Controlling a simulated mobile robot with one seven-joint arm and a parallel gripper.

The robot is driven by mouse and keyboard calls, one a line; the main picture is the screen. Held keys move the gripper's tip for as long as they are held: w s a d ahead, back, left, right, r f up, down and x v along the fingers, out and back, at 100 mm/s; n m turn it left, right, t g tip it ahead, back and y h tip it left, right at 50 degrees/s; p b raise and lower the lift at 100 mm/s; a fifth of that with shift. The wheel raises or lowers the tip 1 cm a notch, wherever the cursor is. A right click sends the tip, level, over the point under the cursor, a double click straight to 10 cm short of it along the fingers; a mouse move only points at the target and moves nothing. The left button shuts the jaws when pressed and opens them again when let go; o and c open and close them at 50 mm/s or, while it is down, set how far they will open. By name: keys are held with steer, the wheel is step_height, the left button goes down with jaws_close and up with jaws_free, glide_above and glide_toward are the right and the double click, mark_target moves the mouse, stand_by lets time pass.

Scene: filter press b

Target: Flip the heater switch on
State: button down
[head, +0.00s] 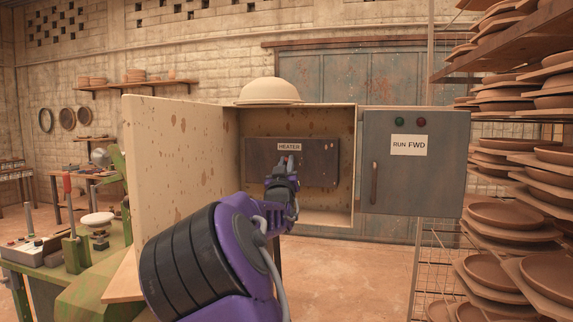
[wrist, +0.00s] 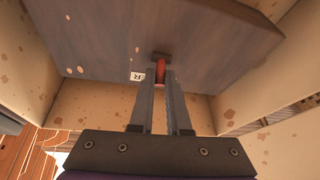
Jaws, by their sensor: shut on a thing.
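The heater switch has a red lever (wrist: 160,72), seen in the wrist view at the edge of a dark grey panel (wrist: 140,35). In the head view this panel (head: 258,166) is at the back of an open cabinet (head: 230,145) and bears a label reading HEATER (head: 289,147). My gripper (head: 285,166) reaches inside the cabinet in front of the panel, below the label. In the wrist view its two fingers (wrist: 161,82) are closed on the red lever, one on each side. My gripper hides most of the lever in the head view.
The cabinet's left door (head: 175,160) stands open. A grey right door (head: 415,160) bears a RUN FWD label and two lamps. A pale dome (head: 270,91) sits on top. Racks of clay plates (head: 510,215) stand at right, a green workbench (head: 65,265) at left.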

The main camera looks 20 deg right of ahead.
steer(key=shift+r+g+y, duration=0.25)
steer(key=shift+g+y, duration=0.05)
steer(key=shift+g, duration=0.4)
steer(key=c, duration=0.9)
jaws_free()
steer(key=v, duration=1.7)
steer(key=shift+s+f+b, duration=0.1)
steer(key=shift+s+b, duration=0.1)
steer(key=shift+b, duration=0.1)
